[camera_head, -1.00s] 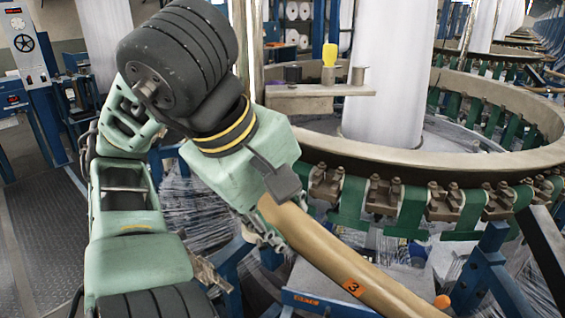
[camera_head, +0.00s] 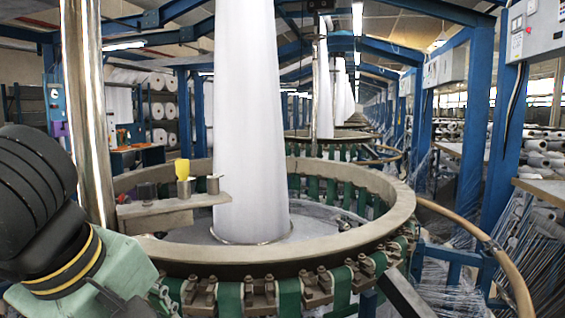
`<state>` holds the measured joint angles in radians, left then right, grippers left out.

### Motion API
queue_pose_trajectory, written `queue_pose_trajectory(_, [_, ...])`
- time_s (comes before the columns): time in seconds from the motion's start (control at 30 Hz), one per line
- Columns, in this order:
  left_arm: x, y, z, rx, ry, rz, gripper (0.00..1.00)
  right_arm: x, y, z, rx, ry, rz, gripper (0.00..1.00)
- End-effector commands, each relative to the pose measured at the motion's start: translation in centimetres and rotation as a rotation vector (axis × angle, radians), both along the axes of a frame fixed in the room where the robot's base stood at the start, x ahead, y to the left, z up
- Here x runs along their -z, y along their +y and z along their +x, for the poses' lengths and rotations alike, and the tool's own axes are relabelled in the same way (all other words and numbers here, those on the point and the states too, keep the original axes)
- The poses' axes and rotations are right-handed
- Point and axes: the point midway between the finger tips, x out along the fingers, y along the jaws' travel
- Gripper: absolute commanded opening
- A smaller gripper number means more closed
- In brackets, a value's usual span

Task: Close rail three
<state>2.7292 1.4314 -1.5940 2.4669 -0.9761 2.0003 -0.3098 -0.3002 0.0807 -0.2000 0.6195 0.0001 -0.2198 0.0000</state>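No rail marked with a three shows in the current head view. A tan curved rail (camera_head: 490,246) stands out from the right side of the circular loom (camera_head: 255,256) and bends down to the bottom edge. No number on it can be read. My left arm (camera_head: 95,280) shows in the bottom left corner, in front of the loom's near left rim. My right gripper is not in the view.
A white fabric column (camera_head: 248,120) rises from the loom's middle. A shiny metal pole (camera_head: 88,110) stands at the left, beside a bracket with a yellow piece (camera_head: 182,170). Blue posts (camera_head: 490,150) and a thread rack stand at the right. More looms recede behind.

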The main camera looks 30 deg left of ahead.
Motion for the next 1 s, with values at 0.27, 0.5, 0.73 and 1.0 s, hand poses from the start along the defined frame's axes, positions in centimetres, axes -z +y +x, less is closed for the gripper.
queue_pose_trajectory(0.27, [-5.3,-1.7,2.8,0.002,0.079,0.050,0.56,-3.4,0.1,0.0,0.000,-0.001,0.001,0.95])
queue_pose_trajectory(0.5, [-9.0,-3.2,5.4,0.001,0.147,0.088,0.56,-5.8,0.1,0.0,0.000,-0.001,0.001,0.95])
queue_pose_trajectory(0.73, [-12.4,-4.9,8.1,0.001,0.213,0.127,0.56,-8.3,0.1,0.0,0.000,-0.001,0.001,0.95])
queue_pose_trajectory(1.0, [-16.0,-6.9,11.6,0.000,0.290,0.173,0.56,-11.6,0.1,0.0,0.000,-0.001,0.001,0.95])
